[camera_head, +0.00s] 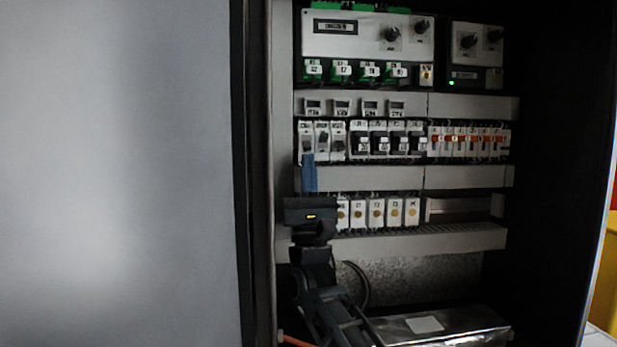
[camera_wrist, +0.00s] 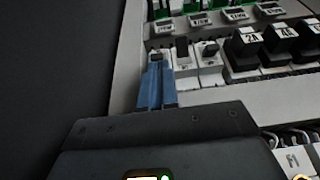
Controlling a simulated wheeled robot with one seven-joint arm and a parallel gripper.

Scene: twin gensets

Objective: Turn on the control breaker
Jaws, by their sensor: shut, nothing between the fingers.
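A group of three white breakers with dark levers sits at the left end of the middle row in the cabinet. The leftmost breaker (camera_head: 306,132) is partly hidden by my gripper; the middle breaker (camera_head: 322,138) and right breaker (camera_head: 337,139) stand beside it. Their labels are too small to read, so I cannot tell which is the control breaker. My gripper (camera_head: 308,158) has blue fingers, shut and empty, with tips at the lower part of the leftmost breaker. In the wrist view, the fingertips (camera_wrist: 156,66) are just below its dark lever (camera_wrist: 157,57); contact is unclear.
Dark-capped modules (camera_head: 390,140) and red-marked breakers (camera_head: 468,141) continue the row rightward. Grey ducts (camera_head: 465,177) run above and below it. White relays (camera_head: 376,213) sit lower, right of my wrist. The cabinet's left wall (camera_head: 283,150) is close to my gripper.

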